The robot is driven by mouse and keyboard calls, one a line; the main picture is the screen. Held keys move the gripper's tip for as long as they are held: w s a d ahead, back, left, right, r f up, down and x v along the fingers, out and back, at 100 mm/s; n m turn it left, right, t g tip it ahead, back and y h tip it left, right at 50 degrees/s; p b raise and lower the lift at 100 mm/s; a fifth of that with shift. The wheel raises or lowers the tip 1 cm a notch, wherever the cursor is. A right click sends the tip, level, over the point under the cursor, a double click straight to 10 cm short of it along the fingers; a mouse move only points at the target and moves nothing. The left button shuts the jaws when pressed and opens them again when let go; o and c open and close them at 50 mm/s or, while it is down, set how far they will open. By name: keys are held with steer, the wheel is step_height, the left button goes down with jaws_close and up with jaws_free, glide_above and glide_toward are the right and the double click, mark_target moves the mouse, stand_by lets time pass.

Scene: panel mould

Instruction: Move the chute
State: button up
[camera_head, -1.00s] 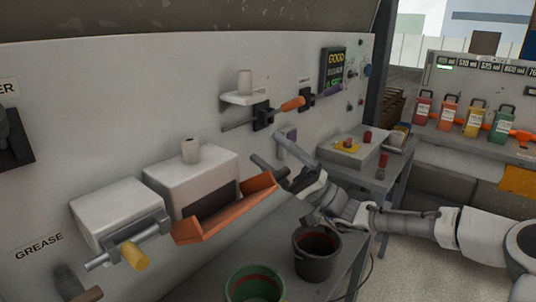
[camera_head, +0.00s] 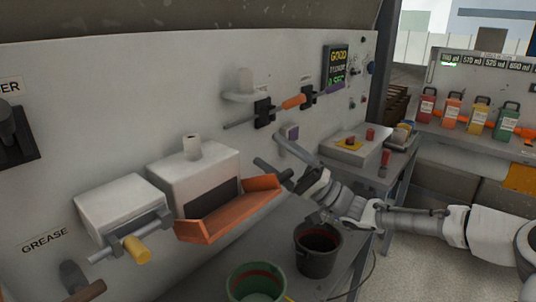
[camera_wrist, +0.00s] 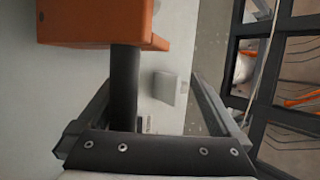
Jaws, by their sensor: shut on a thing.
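The chute (camera_head: 228,212) is an orange open trough. It sits in front of the white box with the dark opening, sloping down to the left. A dark handle sticks out from its right end. My gripper (camera_head: 287,176) is at that handle and shut on it. In the wrist view the orange end of the chute (camera_wrist: 100,22) fills the top left, and the black handle runs down from it between the fingers of my gripper (camera_wrist: 150,95). The exact contact of the fingers is hard to see.
A black bucket (camera_head: 318,252) and a green bucket (camera_head: 255,282) stand below the chute. A white box with a yellow-ended roller (camera_head: 136,249) is at the left. A small table (camera_head: 372,177) stands at the right. A wall panel (camera_head: 110,110) runs close behind.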

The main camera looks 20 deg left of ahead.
mark_target(291, 172)
steer(key=d, duration=0.1)
steer(key=w+d+f+b, duration=0.1)
steer(key=d, duration=0.1)
steer(key=shift+w+d+f, duration=0.2)
steer(key=shift+w+f, duration=0.1)
steer(key=w+d+f+b, duration=0.3)
steer(key=d+f+b, duration=0.3)
steer(key=f, duration=0.6)
steer(key=shift+d+f+b, duration=0.15)
steer(key=shift+d+b, duration=0.2)
steer(key=shift+d, duration=0.6)
stand_by(0.3)
